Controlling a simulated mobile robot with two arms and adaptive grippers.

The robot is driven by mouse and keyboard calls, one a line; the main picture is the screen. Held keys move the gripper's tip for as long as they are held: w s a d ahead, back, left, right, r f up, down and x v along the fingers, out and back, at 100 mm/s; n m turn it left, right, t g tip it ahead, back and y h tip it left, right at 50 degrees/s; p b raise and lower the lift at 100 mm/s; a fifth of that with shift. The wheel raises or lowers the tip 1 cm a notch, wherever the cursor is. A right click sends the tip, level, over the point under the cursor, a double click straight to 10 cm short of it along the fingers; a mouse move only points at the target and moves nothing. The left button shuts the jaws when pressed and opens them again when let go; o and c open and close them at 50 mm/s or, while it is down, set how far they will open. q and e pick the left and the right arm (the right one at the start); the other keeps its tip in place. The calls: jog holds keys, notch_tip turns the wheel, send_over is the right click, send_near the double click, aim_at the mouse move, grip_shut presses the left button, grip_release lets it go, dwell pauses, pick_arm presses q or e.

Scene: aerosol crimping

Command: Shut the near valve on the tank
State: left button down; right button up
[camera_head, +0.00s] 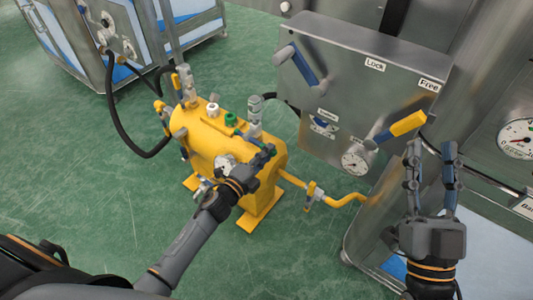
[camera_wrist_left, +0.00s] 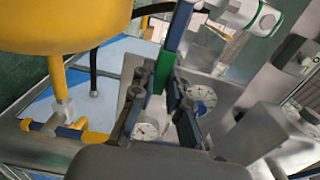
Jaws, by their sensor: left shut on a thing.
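The yellow tank (camera_head: 205,138) stands on the floor left of the machine. It also fills the top left of the left wrist view (camera_wrist_left: 65,20). My left gripper (camera_head: 266,154) is at the tank's near right end, by a grey valve fitting (camera_head: 254,130). It is shut on a valve handle with a green part, whose blue and green lever (camera_wrist_left: 168,66) rises between the fingers in the left wrist view. The fingers partly hide the handle in the head view. My right gripper (camera_head: 432,155) is raised before the machine, its fingers apart and empty.
A grey panel (camera_head: 335,75) carries a blue lever, a yellow handle (camera_head: 407,124) and a gauge (camera_head: 355,162). A yellow pipe (camera_head: 342,203) with a small valve (camera_head: 311,194) runs from tank to machine.

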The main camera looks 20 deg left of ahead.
pick_arm(q)
jog(key=shift+f, duration=0.2)
jog(key=c, duration=1.3)
grip_release()
jog(key=shift+r, duration=0.1)
jog(key=shift+s, duration=0.1)
jog(key=v, duration=1.2)
